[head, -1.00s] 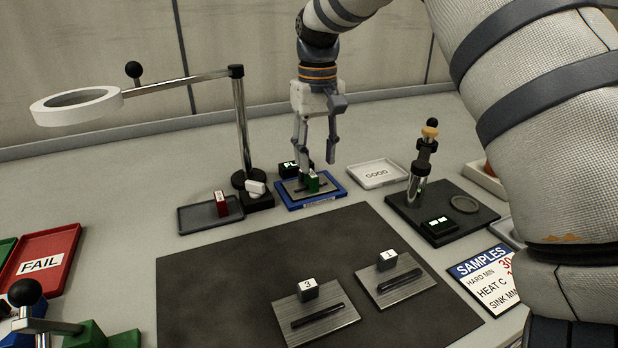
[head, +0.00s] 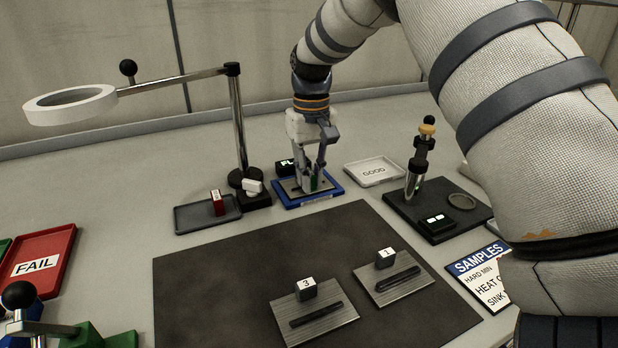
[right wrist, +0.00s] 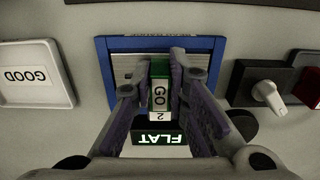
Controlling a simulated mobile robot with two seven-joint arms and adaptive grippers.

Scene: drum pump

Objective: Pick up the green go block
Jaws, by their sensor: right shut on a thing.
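The green go block (right wrist: 159,81) stands on a metal plate in the blue tray (right wrist: 103,68), with its GO label facing up in the right wrist view. In the head view only a sliver of the block (head: 314,184) shows between the fingers. My right gripper (head: 312,184) is down at the tray and shut on the block. In the right wrist view its fingers (right wrist: 160,72) lie on either side of it. I cannot tell whether the block is lifted off the plate. My left gripper is not in view.
A lit FLAT display (right wrist: 158,139) is close to the blue tray. The white GOOD tray (head: 374,171) stands to its right in the head view. A dark tray with a red block (head: 218,203) and the magnifier stand (head: 238,120) are to its left.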

